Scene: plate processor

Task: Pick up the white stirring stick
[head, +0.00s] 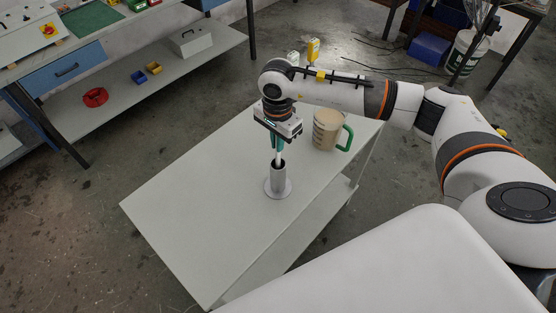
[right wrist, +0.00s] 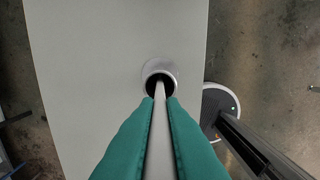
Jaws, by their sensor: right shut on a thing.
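The white stirring stick (right wrist: 159,130) stands upright between the green fingers of my right gripper (right wrist: 160,100) in the right wrist view. My right gripper (head: 277,143) is shut on the stick. The stick's lower end goes down into the dark opening of a grey cylindrical holder (head: 278,183) with a round base on the white table. In the right wrist view the holder (right wrist: 154,66) is directly beyond the fingertips. How deep the stick reaches inside is hidden. My left gripper is not in view.
A beige mug (head: 326,131) with a green handle stands on the white table (head: 200,205), right of the holder. The table's left and front parts are clear. A workbench with a blue drawer (head: 66,69) stands at the left, apart from the table.

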